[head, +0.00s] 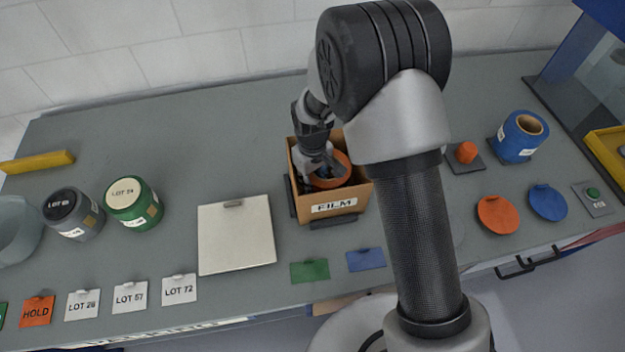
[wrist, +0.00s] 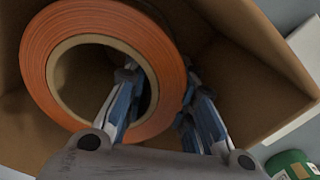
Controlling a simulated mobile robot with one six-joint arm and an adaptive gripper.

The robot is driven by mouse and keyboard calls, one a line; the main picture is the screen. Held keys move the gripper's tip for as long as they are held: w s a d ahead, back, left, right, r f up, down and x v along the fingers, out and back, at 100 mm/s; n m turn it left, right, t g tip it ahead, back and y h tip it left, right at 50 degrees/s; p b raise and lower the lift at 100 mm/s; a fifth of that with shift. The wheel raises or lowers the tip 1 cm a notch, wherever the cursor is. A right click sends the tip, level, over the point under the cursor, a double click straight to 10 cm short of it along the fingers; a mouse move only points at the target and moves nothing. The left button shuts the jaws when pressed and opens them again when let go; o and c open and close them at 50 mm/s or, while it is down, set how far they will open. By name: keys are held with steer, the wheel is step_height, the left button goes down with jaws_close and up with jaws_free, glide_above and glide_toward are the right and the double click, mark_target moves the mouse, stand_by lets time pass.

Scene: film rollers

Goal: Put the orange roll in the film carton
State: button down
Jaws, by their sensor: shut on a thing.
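The orange roll (wrist: 42,75) is a thick ring with a tan core. In the head view it shows inside the open film carton (head: 348,203), a brown box labelled FILM. My gripper (head: 322,168) reaches down into the carton. In the wrist view my gripper (wrist: 158,85) is shut on the roll's wall, with one finger in the core hole and the other outside the rim. Carton walls surround the roll. Whether the roll touches the carton floor is hidden.
A white board (head: 236,238) lies left of the carton, with green (head: 309,271) and blue (head: 366,259) cards in front. Grey (head: 72,213) and green (head: 133,203) rolls stand further left. A blue roll (head: 519,137) and an orange peg (head: 466,152) are at right.

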steer(key=c, duration=1.6)
jaws_free()
steer(key=shift+f, duration=0.1)
step_height(320, 180, up, 12)
steer(key=p, duration=0.3)
steer(key=shift+r, duration=0.25)
steer(key=s+d+r+m+t, duration=0.1)
steer(key=s+d+r, duration=0.25)
steer(key=r, duration=0.25)
steer(key=s+d+r+m+t, duration=0.1)
steer(key=s+d+r+m, duration=0.1)
steer(key=d+r, duration=0.25)
steer(key=s+d+r+m, duration=0.1)
steer(key=s+d+r, duration=0.2)
steer(key=r, duration=0.4)
steer(key=s+d+r+m+t, duration=0.1)
steer(key=s+d+r+m, duration=0.1)
steer(key=s, duration=0.5)
steer(key=s+d+r+m+t, duration=0.1)
steer(key=s+d+r, duration=0.1)
steer(key=s+d, duration=0.3)
steer(key=s, duration=0.2)
steer(key=shift+s+m+t, duration=0.3)
steer(key=shift+m, duration=0.1)
